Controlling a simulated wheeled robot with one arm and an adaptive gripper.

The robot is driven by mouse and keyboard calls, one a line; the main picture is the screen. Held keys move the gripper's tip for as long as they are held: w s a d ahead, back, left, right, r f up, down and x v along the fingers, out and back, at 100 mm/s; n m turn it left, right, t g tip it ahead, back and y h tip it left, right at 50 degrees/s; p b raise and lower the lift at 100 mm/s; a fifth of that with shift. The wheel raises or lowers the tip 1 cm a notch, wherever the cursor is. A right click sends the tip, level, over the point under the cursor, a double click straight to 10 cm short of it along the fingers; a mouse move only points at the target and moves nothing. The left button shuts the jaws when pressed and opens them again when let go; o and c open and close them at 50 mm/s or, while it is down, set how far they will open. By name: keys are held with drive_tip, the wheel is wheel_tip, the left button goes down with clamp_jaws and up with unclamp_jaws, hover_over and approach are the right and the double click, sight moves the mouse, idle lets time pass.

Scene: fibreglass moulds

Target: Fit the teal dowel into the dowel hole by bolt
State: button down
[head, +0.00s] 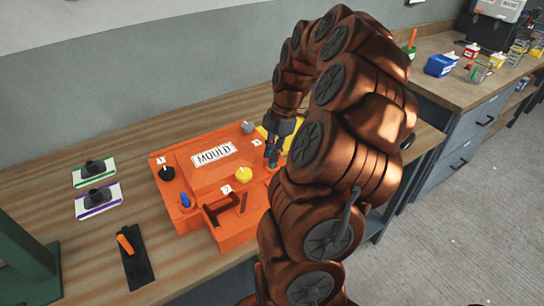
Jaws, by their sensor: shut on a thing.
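My gripper (273,153) points down over the right side of the orange mould (206,160), which carries a "MOULD" label. It is shut on the teal dowel (272,162), a small piece at the fingertips. The dowel's lower end is close to the mould's surface. I cannot tell whether it is in a hole, touching or just above. My arm hides the mould's right part and whatever lies behind it. A blue peg (185,200) stands upright at the mould's left front.
Two dark-handled blocks (94,168) and an orange-handled tool (125,243) lie left on the wooden bench (60,207). A green frame (22,262) stands front left.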

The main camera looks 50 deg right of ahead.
sight(281, 162)
drive_tip(key=shift+f, duration=0.75)
drive_tip(key=shift+f, duration=0.1)
drive_tip(key=shift+f, duration=0.1)
drive_tip(key=c, duration=1.2)
unclamp_jaws()
drive_tip(key=shift+o, duration=0.2)
drive_tip(key=b+v, duration=0.2)
drive_tip(key=v, duration=1)
drive_tip(key=shift+b, duration=0.3)
